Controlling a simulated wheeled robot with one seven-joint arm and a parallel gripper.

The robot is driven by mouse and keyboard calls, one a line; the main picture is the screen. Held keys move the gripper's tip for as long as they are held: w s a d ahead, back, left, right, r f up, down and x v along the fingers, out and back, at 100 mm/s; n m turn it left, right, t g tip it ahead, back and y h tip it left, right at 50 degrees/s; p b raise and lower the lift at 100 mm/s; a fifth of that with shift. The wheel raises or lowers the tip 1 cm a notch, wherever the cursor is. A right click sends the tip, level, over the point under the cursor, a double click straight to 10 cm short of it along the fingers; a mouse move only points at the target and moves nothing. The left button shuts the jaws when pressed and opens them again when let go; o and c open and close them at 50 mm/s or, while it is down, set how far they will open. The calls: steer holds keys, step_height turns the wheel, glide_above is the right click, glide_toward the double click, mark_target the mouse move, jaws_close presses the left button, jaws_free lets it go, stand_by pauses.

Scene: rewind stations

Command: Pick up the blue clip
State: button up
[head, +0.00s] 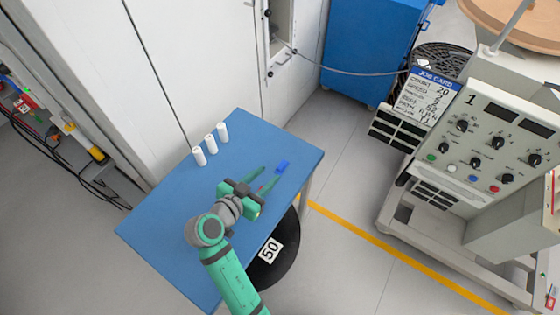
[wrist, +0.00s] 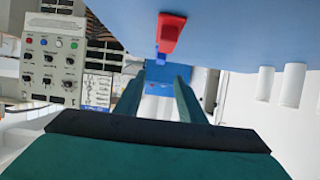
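The blue clip (head: 282,166) lies on the blue table near its right edge in the head view. In the wrist view, which looks upside down, a small blue piece that appears to be the clip (wrist: 161,58) shows beyond a red clip (wrist: 170,33). My gripper (head: 271,173) is open, its two green fingers apart and pointing towards the blue clip, which sits just past the fingertips. Nothing is held between the fingers (wrist: 160,72). In the head view, only a bit of red shows between the fingers.
Three white cylinders (head: 210,144) stand in a row on the blue table (head: 160,215), left of my gripper. A black round object marked 50 (head: 285,255) is below the table's right edge. A control console (head: 490,140) and blue cabinet (head: 370,50) stand beyond.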

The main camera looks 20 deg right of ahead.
mark_target(282, 164)
steer(key=x, duration=0.3)
steer(key=shift+a, duration=0.1)
steer(key=shift+s+f+x, duration=0.1)
steer(key=shift+f+x, duration=0.1)
steer(key=shift+x, duration=1.1)
steer(key=shift+s+f+x, duration=0.1)
steer(key=shift+f+x, duration=0.1)
steer(key=shift+x, duration=1.15)
steer(key=shift+a, duration=0.1)
jaws_close()
steer(key=shift+r, duration=0.15)
